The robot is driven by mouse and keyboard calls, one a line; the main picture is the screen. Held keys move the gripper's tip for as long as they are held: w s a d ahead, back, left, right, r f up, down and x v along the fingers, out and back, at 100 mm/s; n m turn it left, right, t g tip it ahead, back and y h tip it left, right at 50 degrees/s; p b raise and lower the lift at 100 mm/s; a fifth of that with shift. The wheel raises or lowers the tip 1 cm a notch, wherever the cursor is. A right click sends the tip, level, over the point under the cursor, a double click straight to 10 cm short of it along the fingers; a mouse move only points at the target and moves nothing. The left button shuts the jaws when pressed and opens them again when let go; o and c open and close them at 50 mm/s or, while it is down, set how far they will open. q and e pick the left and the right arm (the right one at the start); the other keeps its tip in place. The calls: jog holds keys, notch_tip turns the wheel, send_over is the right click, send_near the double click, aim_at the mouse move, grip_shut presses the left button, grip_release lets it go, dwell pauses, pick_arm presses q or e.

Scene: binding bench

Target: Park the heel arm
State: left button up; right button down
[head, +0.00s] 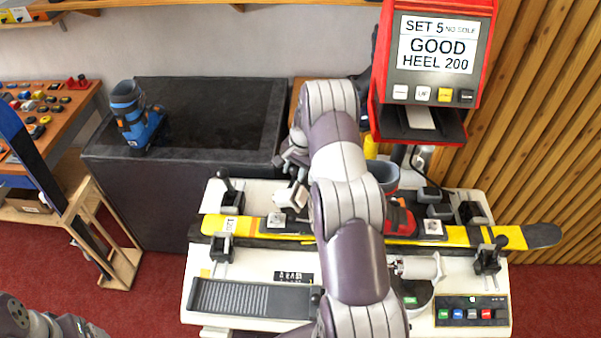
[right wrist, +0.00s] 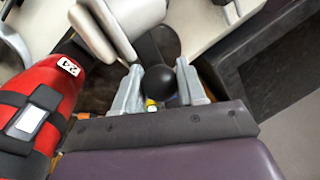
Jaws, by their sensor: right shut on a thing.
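My right gripper (right wrist: 160,86) has its two grey fingers on either side of a black ball knob (right wrist: 160,84) in the right wrist view and is shut on it. I take the knob to be the handle of the heel arm; the rest of that arm is mostly hidden. In the head view my right arm crosses the middle of the bench, and the gripper (head: 292,160) is partly hidden at its far end. A white block (head: 290,196) shows just below it, above the ski. Only links of my left arm show at the lower left.
A yellow ski (head: 470,236) lies clamped across the white bench (head: 250,262), with a red boot (head: 400,216) on it, partly behind my arm. A red display (head: 437,60) reads "GOOD HEEL 200". A dark cabinet (head: 135,190) carrying a blue boot (head: 138,120) stands behind left.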

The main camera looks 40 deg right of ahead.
pick_arm(q)
jog(key=shift+w+f+b, duration=0.3)
jog(key=shift+f+b, duration=0.3)
jog(key=shift+f, duration=0.1)
jog(key=shift+w+f+b, duration=0.25)
jog(key=shift+f+b, duration=0.3)
jog(key=shift+f, duration=0.1)
pick_arm(e)
jog(key=w+m+h, duration=0.2)
jog(key=w+m, duration=0.8)
jog(key=m, duration=0.5)
jog(key=shift+w+d+r+g, duration=0.25)
jog(key=shift+w+g, duration=0.05)
jog(key=shift+h, duration=0.3)
jog(key=c, duration=0.7)
grip_release()
pick_arm(q)
jog(key=shift+a, duration=0.1)
pick_arm(e)
jog(key=shift+f, duration=0.1)
